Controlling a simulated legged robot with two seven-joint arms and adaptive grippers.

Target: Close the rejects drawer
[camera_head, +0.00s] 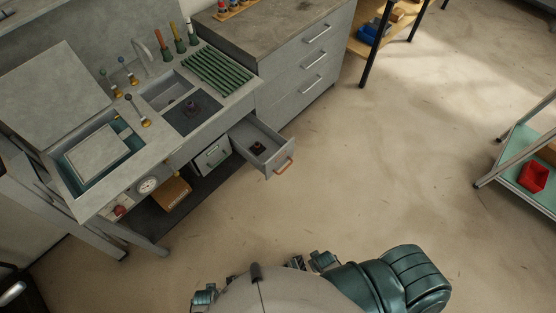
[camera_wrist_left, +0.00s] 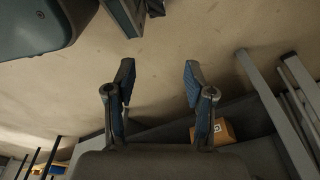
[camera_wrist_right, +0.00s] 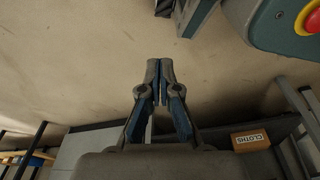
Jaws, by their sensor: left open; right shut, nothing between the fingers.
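The rejects drawer (camera_head: 262,146) is pulled out under the right end of the grey workbench in the head view. It is a grey box with a red-orange handle (camera_head: 285,167) on its front, and a small dark part (camera_head: 258,148) lies inside. In the left wrist view my left gripper (camera_wrist_left: 158,75) is open with nothing between its fingers. In the right wrist view my right gripper (camera_wrist_right: 160,72) is shut and empty. Neither gripper's fingers can be made out in the head view, so their distance from the drawer is unclear there.
A second grey box (camera_head: 212,157) and a cardboard box (camera_head: 173,192) sit below the bench. A grey cabinet (camera_head: 300,75) with closed drawers stands beyond the open drawer. A shelf cart (camera_head: 530,165) with a red bin (camera_head: 534,177) is at right. The floor (camera_head: 380,170) between is clear.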

